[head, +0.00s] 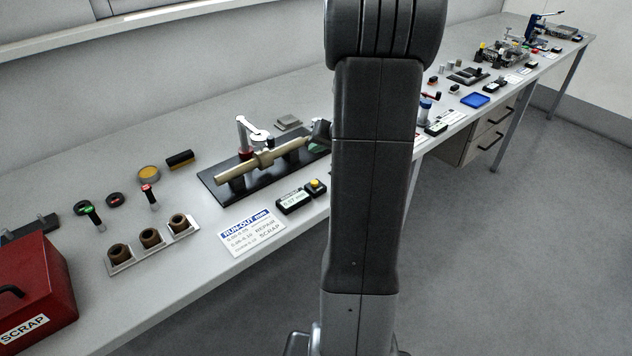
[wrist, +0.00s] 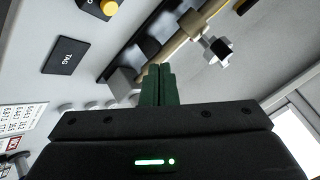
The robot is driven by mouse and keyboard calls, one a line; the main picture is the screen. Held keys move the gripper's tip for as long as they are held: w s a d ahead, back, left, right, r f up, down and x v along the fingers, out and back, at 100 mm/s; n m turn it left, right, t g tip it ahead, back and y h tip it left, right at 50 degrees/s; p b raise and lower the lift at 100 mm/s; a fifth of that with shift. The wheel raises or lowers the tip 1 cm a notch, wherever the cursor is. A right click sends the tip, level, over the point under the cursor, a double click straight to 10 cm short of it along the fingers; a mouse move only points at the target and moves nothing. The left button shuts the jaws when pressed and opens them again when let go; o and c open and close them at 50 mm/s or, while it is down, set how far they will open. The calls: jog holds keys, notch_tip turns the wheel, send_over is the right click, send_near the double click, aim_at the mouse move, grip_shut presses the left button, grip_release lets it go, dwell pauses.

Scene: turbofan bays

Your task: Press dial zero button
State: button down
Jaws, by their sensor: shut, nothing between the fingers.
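The yellow button (head: 316,186) sits on a small dark box at the right end of the readout (head: 294,201), on the bench in front of the shaft fixture. In the wrist view the yellow button (wrist: 109,6) shows at the top edge, partly cut off. My gripper (wrist: 157,72) has its dark green fingers together with nothing between them. It is apart from the button, which lies up and to the left of the fingertips in that view. In the head view my arm hides most of the gripper.
The tan shaft (head: 262,160) rests on a black fixture behind the readout. A run-out card (head: 252,232) lies left of the readout. A rack with brown bushings (head: 151,240) and a red scrap box (head: 36,287) stand further left. A black TAG plate (wrist: 68,56) shows in the wrist view.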

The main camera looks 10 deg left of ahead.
jog(key=shift+f, duration=0.1)
jog(key=b, duration=0.5)
send_over(317, 187)
notch_tip(317, 187, down, 8)
jog(key=shift+w+r, duration=0.15)
jog(key=shift+r, duration=0.05)
jog(key=shift+f+b, duration=0.55)
jog(key=shift+b, duration=0.3)
jog(key=shift+f+b, duration=0.2)
jog(key=shift+b, duration=0.1)
dwell(0.8)
jog(key=shift+f+b, duration=0.2)
jog(key=shift+b, duration=0.3)
jog(key=shift+f+b, duration=0.5)
jog(key=shift+b, duration=0.15)
dwell(0.7)
jog(key=shift+r, duration=0.1)
jog(key=shift+r+p, duration=0.45)
jog(key=shift+r, duration=0.4)
